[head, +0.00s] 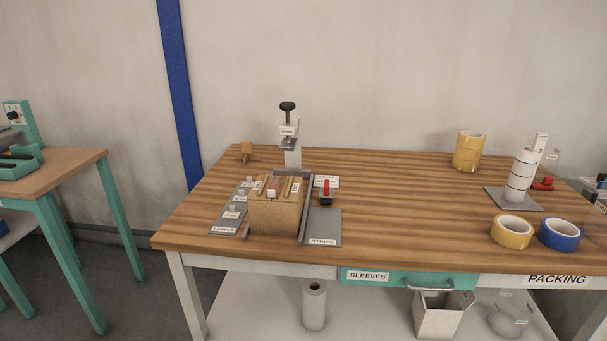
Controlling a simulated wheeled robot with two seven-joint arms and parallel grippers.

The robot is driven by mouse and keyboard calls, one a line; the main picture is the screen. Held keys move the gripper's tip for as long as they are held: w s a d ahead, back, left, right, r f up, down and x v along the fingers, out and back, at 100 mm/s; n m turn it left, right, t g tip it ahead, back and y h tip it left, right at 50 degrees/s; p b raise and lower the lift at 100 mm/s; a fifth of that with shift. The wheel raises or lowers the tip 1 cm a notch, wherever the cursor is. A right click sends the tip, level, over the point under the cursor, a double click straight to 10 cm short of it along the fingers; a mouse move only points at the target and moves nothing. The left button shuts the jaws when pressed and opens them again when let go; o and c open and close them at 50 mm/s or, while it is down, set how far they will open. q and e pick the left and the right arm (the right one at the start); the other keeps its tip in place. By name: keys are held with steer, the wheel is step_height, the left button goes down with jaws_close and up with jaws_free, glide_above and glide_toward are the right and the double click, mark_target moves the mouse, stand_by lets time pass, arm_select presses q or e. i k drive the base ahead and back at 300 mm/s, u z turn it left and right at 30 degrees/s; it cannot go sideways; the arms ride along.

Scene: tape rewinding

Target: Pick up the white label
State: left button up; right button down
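Small white labels or tabs stand in a row on the grey labels plate (217,221), left of a brown box on the wooden table. One small white label (231,211) is near the front of the row and another (238,197) is behind it. Their markings are too small to read. Another small white piece (272,194) shows at the top of the brown box (275,217). Neither of my grippers is in view.
A grey strips plate (323,228) lies right of the box. A press-like stand (292,155) with a black knob is behind it. Tape rolls, including a yellow one (511,232) and a blue one (559,234), sit at the right. The table's middle is clear.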

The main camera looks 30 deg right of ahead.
mark_target(241, 197)
steer(key=i, duration=0.4)
steer(key=z, duration=1)
